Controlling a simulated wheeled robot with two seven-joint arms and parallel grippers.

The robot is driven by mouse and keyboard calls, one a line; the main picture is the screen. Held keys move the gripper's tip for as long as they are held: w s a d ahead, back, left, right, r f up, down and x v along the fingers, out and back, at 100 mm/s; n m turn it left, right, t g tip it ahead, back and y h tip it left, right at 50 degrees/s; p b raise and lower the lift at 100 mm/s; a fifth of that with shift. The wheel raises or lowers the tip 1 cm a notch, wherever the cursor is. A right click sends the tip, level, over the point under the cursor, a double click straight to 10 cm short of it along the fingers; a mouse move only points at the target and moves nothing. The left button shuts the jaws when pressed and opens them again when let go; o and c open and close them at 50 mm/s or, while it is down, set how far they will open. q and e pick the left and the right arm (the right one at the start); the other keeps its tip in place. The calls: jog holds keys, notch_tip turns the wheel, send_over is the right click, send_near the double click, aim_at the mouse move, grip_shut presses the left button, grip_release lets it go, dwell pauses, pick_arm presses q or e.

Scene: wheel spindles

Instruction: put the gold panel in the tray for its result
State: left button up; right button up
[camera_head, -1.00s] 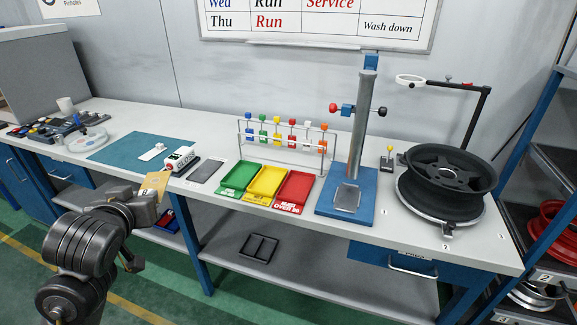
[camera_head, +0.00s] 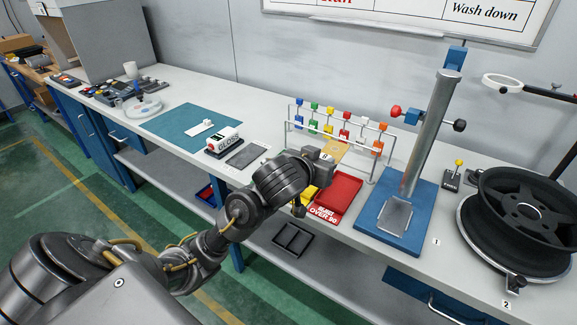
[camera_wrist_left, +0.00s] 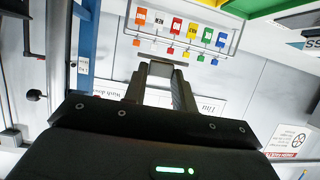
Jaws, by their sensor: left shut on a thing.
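The gold panel (camera_head: 336,149) is a small flat plate held at the tip of my left gripper (camera_head: 321,156). The gripper is shut on it, above the trays and in front of the rack. In the left wrist view, the left gripper's fingers (camera_wrist_left: 161,78) point away over the bench; the panel cannot be made out clearly there. The red tray (camera_head: 338,192), marked "OVER 90", is in plain view to the right of the gripper. The yellow tray (camera_head: 309,196) is mostly covered by my arm, and the green tray is hidden behind it in the head view. The gloss meter (camera_head: 223,143) stands left of the arm.
A wire rack (camera_head: 373,160) with several coloured tags stands behind the trays. A blue-based post stand (camera_head: 430,150) and a black wheel (camera_head: 525,210) are to the right. A grey pad (camera_head: 247,155) and teal mat (camera_head: 195,126) lie left. A dark divided box (camera_head: 293,238) sits on the lower shelf.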

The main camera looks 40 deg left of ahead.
pick_arm(q)
jog(key=s+a+f+p, duration=0.3)
jog(key=a+f, duration=0.1)
jog(key=a, duration=0.6)
jog(key=shift+m+h, duration=0.3)
jog(key=w+a+f+b, duration=0.1)
jog(key=w+a+f, duration=0.1)
jog(key=a+f, duration=0.1)
jog(key=w+a+f+b, duration=0.1)
jog(key=w+a+f, duration=0.2)
jog(key=w+a+f+b, duration=0.1)
jog(key=w+a+f, duration=0.1)
jog(key=a+f, duration=0.1)
jog(key=shift+w, duration=0.3)
jog(key=shift+w+a+f, duration=0.15)
jog(key=shift+a+f, duration=0.1)
jog(key=shift+f, duration=0.05)
pick_arm(e)
jog(key=shift+s+r, duration=0.15)
jog(key=shift+r, duration=0.3)
pick_arm(q)
notch_tip(320, 180, down, 3)
jog(key=shift+w+a, duration=0.1)
jog(key=shift+a, duration=0.05)
jog(key=shift+f, duration=0.2)
pick_arm(e)
jog(key=shift+r, duration=0.15)
pick_arm(q)
jog(key=shift+f, duration=0.15)
